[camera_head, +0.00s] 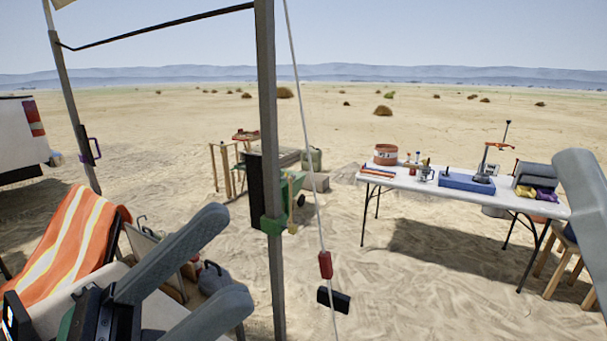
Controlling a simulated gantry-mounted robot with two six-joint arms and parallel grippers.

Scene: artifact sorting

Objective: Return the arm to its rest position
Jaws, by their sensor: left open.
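My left gripper (226,258) is at the lower left of the head view. Its two grey fingers are spread apart with a clear gap and nothing between them. It hangs in front of a pale surface and the orange striped cloth, apart from the metal pole to its right. At the right edge a grey part of my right gripper (585,190) shows, cut off by the frame. Its jaw opening is out of view.
An upright metal pole (267,110) and a thin hanging cord (305,120) stand near the middle. A white folding table (450,192) with tools, a blue tray and an orange bucket is at right. An orange striped chair (75,245) is at left. Sand lies open beyond.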

